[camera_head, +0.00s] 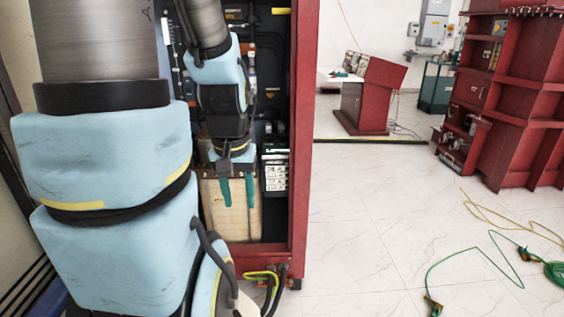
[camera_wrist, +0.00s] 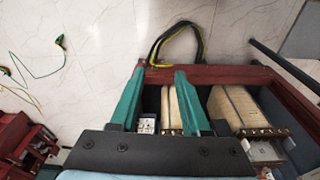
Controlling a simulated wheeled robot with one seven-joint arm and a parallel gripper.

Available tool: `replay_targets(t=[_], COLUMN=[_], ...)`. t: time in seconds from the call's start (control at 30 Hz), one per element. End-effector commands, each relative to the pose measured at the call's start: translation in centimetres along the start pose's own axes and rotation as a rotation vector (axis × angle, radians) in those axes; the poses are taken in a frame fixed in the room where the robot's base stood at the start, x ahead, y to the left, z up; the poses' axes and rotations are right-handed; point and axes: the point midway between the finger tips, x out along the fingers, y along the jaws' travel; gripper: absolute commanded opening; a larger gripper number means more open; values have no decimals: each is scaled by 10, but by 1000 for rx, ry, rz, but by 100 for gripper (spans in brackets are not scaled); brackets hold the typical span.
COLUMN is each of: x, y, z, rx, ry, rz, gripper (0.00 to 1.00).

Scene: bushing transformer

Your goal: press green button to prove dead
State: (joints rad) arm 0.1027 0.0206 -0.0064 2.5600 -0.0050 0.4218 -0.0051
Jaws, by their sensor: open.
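My gripper (camera_head: 237,203) points down inside the open red cabinet (camera_head: 303,120), its two green fingers apart with nothing between them in the head view. In the wrist view my gripper (camera_wrist: 159,72) is also open, above the cabinet's contents. A small black unit with white labelled rows (camera_head: 274,172) sits just right of the fingers. A small white-faced device (camera_wrist: 147,124) shows between the fingers in the wrist view; I cannot tell if it is the same unit. I cannot make out a green button in either view. Cream blocks (camera_head: 211,205) stand behind the fingers.
The cabinet's red edge (camera_wrist: 215,74) borders the gripper closely. Black and yellow-green cables (camera_head: 268,282) leave its bottom. A green cable (camera_head: 468,251) lies on the floor at right. A red desk (camera_head: 367,100) and red cabinets (camera_head: 515,105) stand farther off. The middle floor is clear.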

Motion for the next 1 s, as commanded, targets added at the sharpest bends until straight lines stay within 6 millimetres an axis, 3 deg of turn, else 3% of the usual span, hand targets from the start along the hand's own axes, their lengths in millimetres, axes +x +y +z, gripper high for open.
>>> replay_targets(t=[0.03,0.4,1.0], x=[0,0,0], y=[0,0,0], z=[0,0,0], rx=[0,0,0], ry=[0,0,0], rz=[0,0,0], gripper=[40,0,0])
